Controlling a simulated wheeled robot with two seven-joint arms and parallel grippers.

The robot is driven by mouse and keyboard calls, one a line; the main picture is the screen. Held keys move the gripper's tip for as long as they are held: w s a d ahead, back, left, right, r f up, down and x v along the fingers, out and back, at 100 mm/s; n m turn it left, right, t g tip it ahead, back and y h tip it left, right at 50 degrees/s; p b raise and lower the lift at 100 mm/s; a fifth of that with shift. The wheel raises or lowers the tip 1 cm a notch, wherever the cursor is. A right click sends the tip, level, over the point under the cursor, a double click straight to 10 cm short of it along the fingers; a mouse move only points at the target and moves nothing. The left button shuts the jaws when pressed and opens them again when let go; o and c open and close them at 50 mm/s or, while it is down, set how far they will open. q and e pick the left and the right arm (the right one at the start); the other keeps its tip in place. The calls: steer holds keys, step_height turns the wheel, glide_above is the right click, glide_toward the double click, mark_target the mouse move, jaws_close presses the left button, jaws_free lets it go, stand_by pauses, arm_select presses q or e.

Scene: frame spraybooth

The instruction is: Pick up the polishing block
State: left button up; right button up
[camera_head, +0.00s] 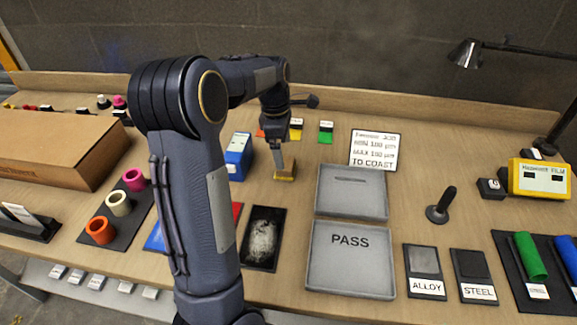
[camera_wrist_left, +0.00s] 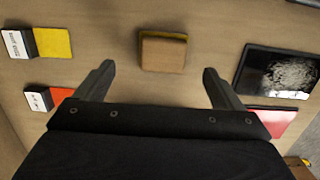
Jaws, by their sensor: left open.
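In the left wrist view the gripper (camera_wrist_left: 158,72) is open and empty, with one finger on each side and the block centred between and slightly beyond the tips. Whether a finger touches it, I cannot tell. My right gripper is not in view.
A black mat with a whitish worn patch (camera_head: 262,240) lies nearby, left of the PASS tray (camera_head: 350,260) and the tray behind it (camera_head: 350,193). A blue box (camera_head: 238,156) stands left of the block. Colour cards, including a yellow one (camera_wrist_left: 54,42), lie close.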

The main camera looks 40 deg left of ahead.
mark_target(286, 163)
arm_select(q)
steer(key=f, duration=0.4)
steer(key=d+f, duration=0.1)
steer(key=f, duration=0.1)
steer(key=shift+r, duration=0.1)
steer(key=c, duration=1.1)
